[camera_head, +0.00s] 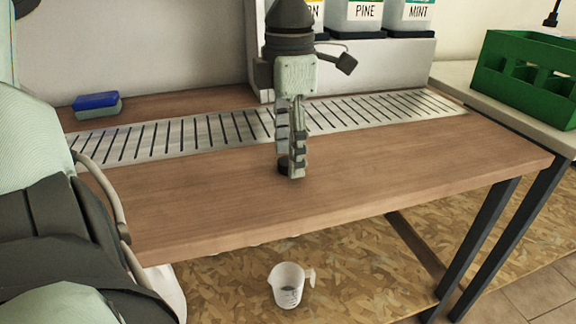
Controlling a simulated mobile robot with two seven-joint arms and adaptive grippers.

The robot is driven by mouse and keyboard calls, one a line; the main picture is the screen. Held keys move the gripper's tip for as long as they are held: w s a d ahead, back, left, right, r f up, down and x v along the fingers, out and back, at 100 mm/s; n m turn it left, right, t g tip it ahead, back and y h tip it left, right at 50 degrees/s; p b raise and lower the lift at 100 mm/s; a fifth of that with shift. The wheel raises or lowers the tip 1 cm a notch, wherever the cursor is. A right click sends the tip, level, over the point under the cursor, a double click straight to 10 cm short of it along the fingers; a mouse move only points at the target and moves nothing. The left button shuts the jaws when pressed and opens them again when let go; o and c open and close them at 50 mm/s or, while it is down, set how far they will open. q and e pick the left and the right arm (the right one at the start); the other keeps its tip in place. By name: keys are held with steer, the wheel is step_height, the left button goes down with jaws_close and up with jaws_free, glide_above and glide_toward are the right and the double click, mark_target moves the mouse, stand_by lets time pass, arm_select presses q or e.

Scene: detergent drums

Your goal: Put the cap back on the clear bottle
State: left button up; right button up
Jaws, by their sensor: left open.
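My left gripper (290,166) points straight down over the wooden bench top (390,166), near its middle. Its fingers look close together from this side, but it is open. I see no clear bottle in this view. My right gripper is not in view.
A slotted metal drain strip (220,130) runs along the bench. A blue and green sponge (97,104) lies at the back left. Labelled drums (366,14) stand behind. A green crate (525,82) sits at right. A measuring jug (287,286) stands below the bench's front edge.

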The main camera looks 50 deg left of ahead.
arm_select(q)
steer(key=shift+f, duration=0.35)
steer(key=c, duration=0.7)
steer(key=shift+c, duration=0.2)
steer(key=shift+r, duration=0.15)
